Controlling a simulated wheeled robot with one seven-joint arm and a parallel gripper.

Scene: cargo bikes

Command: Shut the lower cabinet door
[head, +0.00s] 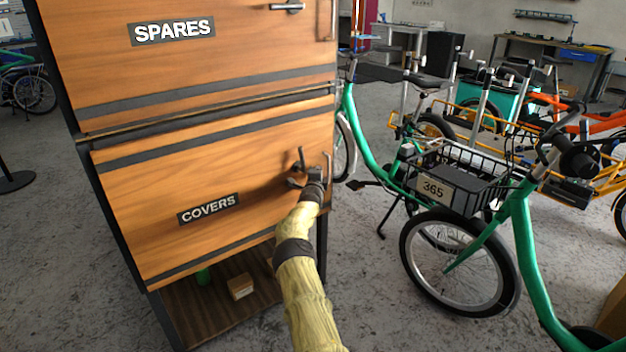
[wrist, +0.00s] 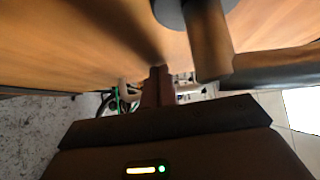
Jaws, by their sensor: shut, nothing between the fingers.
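The lower cabinet door (head: 150,215) is wooden, with a COVERS label (head: 209,207). It sits tilted below the upper door, and its lower edge stands clear of the cabinet bottom. My gripper (head: 303,179) is at the door's right side, close to its dark lever handle (head: 300,158). In the wrist view my gripper (wrist: 158,85) has its fingers together with nothing between them, and their tips are close to the wood. The handle (wrist: 210,45) shows beside them there. Whether the fingers touch the door is unclear.
The upper door (head: 220,60), labelled SPARES, is above. A small box (head: 240,287) and a green object (head: 203,276) are on the cabinet's bottom board (head: 215,318). A green cargo bike (head: 520,235) with a basket (head: 455,185) stands to the right. Grey floor (head: 375,310) lies between.

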